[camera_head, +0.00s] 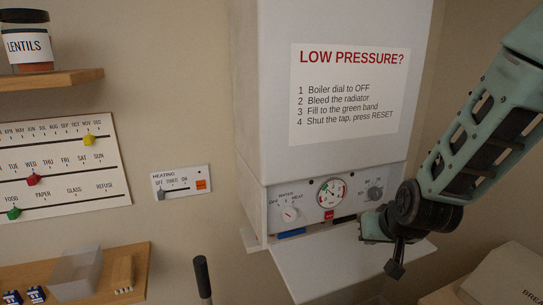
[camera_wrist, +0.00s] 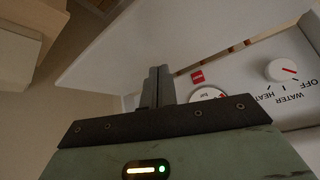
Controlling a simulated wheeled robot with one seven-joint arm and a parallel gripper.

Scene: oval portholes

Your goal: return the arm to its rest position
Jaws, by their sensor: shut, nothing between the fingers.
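My arm (camera_head: 490,130) comes in from the right in the head view and bends down to a dark joint (camera_head: 410,206) in front of the boiler's lower right. My gripper (camera_wrist: 158,72) shows in the wrist view with its two fingers together and nothing between them. It is close to the boiler's control panel (camera_wrist: 300,107), near a red button (camera_wrist: 197,76) and a round gauge (camera_wrist: 207,94). In the head view the fingertips cannot be made out clearly. Whether they touch the panel cannot be told.
The white boiler (camera_head: 330,160) has its flap (camera_head: 345,268) hanging open below the panel. A white dial (camera_head: 290,214) and a grey dial (camera_head: 375,193) flank the gauge. A heating switch plate (camera_head: 182,183) and shelves (camera_head: 50,80) are on the left. A box (camera_head: 510,275) stands lower right.

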